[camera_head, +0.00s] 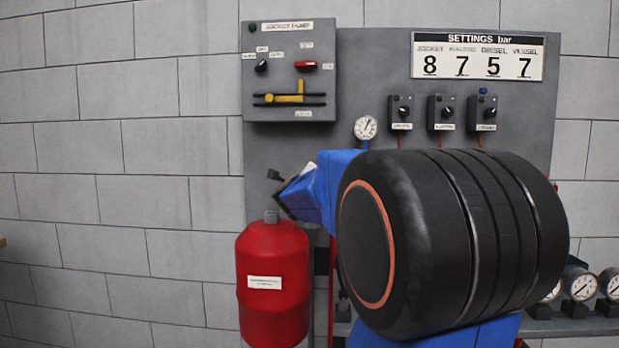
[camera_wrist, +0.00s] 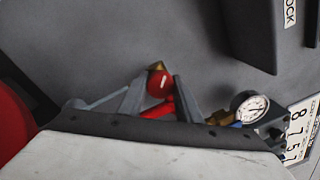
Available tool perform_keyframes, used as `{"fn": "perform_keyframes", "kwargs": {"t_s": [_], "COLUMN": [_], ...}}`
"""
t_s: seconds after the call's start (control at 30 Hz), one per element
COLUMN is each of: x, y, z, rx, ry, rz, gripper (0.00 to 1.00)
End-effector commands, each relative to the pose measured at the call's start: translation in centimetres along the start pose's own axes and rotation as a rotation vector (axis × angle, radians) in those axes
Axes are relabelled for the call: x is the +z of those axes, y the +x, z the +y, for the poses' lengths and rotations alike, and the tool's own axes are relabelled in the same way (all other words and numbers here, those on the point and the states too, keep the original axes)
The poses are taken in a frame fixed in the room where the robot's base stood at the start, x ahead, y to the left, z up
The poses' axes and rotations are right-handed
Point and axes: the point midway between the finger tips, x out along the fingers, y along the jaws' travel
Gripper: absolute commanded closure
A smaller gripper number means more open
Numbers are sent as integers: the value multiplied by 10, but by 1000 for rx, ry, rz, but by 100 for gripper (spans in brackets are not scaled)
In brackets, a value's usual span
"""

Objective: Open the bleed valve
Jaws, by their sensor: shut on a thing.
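The bleed valve (camera_wrist: 160,84) shows in the wrist view as a red rounded part with a brass tip, with a red bar below it. My gripper (camera_wrist: 159,78) has its two grey fingers on either side of the red part and is shut on it. The lower part of the valve is hidden behind the gripper body. In the head view my blue and black arm covers the place where the valve is, and I cannot make out the valve there.
A red vessel (camera_head: 272,285) stands just below my wrist. A gauge (camera_head: 366,127) is on the grey panel; it also shows in the wrist view (camera_wrist: 250,107), close right of my gripper. The jockey pump box (camera_head: 290,70) juts out above. More gauges (camera_head: 580,285) sit at the lower right.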

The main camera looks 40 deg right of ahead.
Motion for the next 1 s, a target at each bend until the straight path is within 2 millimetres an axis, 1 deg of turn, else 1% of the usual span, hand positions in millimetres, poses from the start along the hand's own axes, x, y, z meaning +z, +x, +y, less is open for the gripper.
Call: {"fn": "perform_keyframes", "kwargs": {"t_s": [1.0], "x": [0], "y": [0], "z": [-2], "rx": [-14], "ry": [-960], "rz": [-70], "gripper": [92]}}
